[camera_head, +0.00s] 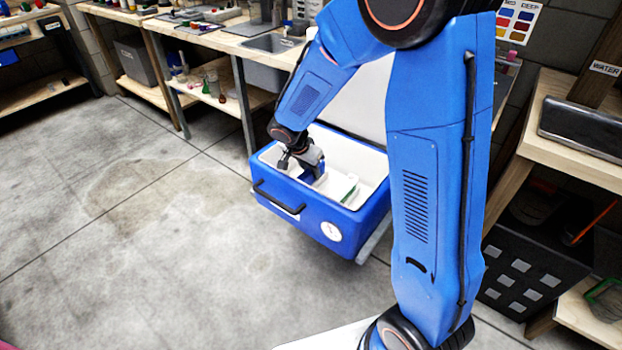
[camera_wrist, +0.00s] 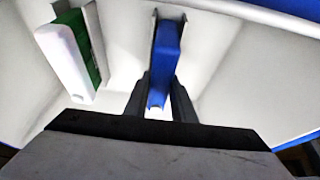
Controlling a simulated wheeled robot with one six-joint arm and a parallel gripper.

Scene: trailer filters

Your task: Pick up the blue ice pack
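The blue ice pack (camera_wrist: 166,45) stands on edge inside the open cooler, between the two fingers of my gripper (camera_wrist: 160,88) in the wrist view. The fingers lie close along both sides of the pack. I cannot tell whether they press on it or leave a thin gap. In the head view, my gripper (camera_head: 299,158) reaches down into the cooler, and a bit of the blue pack (camera_head: 309,176) shows below it. The rest of the pack is hidden by the gripper.
The blue cooler (camera_head: 292,214) has a white interior and a black front handle (camera_head: 277,199). A white and green box (camera_wrist: 68,52) stands in the cooler, left of the pack in the wrist view. Workbenches stand behind and to the right. The concrete floor at left is clear.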

